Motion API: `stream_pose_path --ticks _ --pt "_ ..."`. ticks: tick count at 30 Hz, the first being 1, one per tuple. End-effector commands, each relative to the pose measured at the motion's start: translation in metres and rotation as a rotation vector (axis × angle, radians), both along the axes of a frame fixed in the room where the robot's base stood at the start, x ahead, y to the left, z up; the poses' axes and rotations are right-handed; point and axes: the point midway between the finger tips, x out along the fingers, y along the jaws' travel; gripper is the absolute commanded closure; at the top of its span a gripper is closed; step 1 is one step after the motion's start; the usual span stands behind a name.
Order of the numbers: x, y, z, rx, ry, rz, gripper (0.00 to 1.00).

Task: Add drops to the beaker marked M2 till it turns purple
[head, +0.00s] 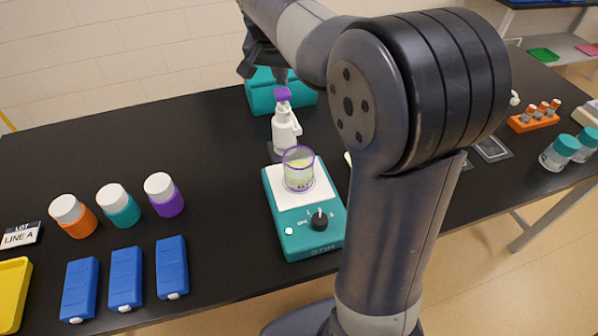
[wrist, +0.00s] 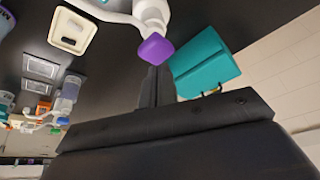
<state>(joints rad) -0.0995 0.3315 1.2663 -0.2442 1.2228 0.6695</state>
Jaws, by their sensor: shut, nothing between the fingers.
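A beaker (head: 299,172) with a purple rim and pale yellow-green liquid stands on a teal stirrer (head: 318,233) with a white top plate and black knob. Its mark is too small to read surely. Behind it stands a white dispenser (head: 285,130) with a purple top (head: 282,94); the wrist view shows the purple top (wrist: 155,48) and part of the white body (wrist: 150,12). My gripper (head: 283,78) is shut and empty, its fingertips (wrist: 157,72) close to the purple top. I cannot tell whether they touch. The beaker is not seen in the wrist view.
A teal case (head: 262,98) stands behind the dispenser. Orange, teal and purple jars (head: 163,194) and several blue boxes (head: 125,278) are at left, with a yellow tray (head: 12,290). An orange rack (head: 534,122) and teal-lidded jars (head: 560,152) are at right. My arm hides the middle.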

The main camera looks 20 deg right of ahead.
Motion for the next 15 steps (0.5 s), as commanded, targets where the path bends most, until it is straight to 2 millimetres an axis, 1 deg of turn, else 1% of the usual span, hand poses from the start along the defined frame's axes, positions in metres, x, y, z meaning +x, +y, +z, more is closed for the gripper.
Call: stream_pose_path --ticks 8,15 --pt "0.0000 0.0000 -0.0010 0.000 0.000 0.000 1.00" --pt "-0.0001 -0.0001 -0.0089 0.000 0.001 0.000 1.00"
